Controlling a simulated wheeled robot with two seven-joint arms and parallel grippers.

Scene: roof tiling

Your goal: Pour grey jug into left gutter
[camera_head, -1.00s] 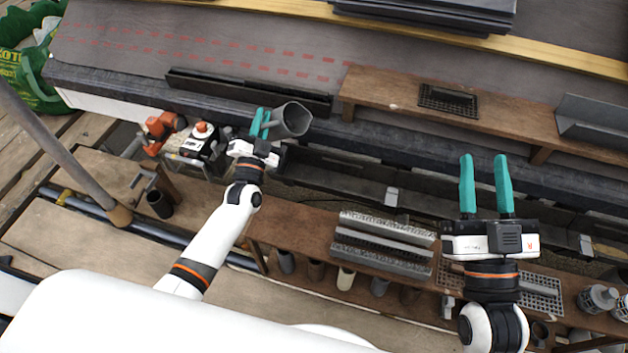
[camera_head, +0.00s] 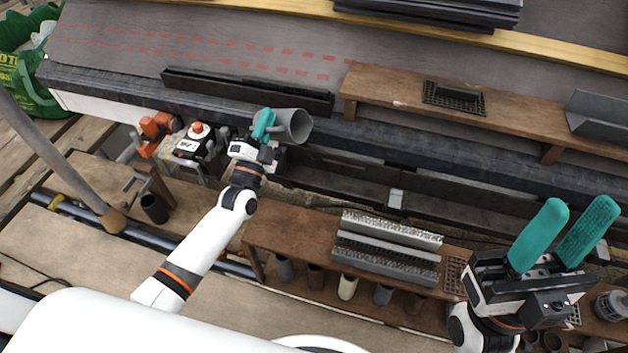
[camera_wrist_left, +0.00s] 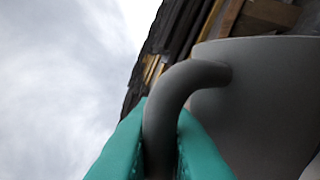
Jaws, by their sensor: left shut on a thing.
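The grey jug (camera_head: 292,124) is tipped on its side above the left part of the gutter, its mouth facing right. My left gripper (camera_head: 262,124) is shut on the jug's handle; the left wrist view shows the handle (camera_wrist_left: 172,100) between the teal fingers and the jug body (camera_wrist_left: 262,105) beside it. The dark gutter (camera_head: 335,180) runs along the eave below the jug, with a light grey bracket or joint (camera_head: 396,198) across it. Whether anything flows from the jug cannot be seen. My right gripper (camera_head: 565,235) is open and empty at the lower right.
A wooden plank shelf (camera_head: 390,88) with a black vent grate (camera_head: 453,97) lies on the roof. A lower bench (camera_head: 300,232) carries grey ridged strips (camera_head: 388,245). An orange-and-grey tool (camera_head: 155,132) stands left of my left gripper. A grey pole (camera_head: 50,150) crosses the left side.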

